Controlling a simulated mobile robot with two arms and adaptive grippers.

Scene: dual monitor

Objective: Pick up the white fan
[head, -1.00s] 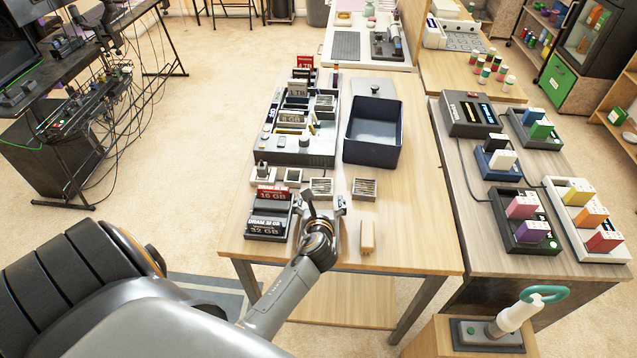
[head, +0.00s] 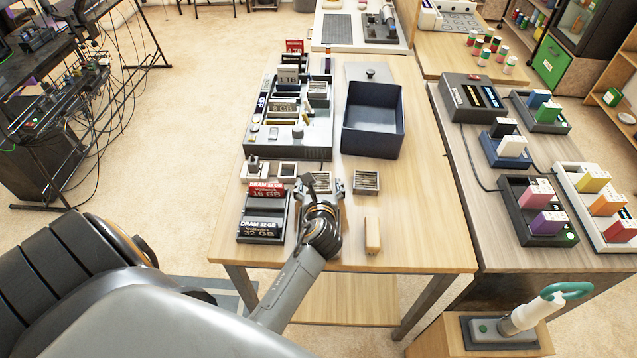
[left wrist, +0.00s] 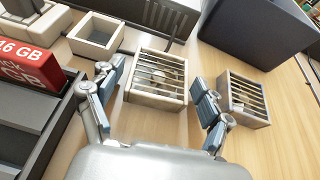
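The second fan (left wrist: 243,98) is outside the right finger. In the head view, the arm partly hides the nearer fan. My right gripper is not in view.
A rack of DRAM modules (head: 262,224) stands close left of the gripper. A grey board unit (head: 300,143) and a dark blue bin (head: 372,122) stand behind the fans. A small wooden block (head: 372,237) lies to the right. The table's front right is mostly clear.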

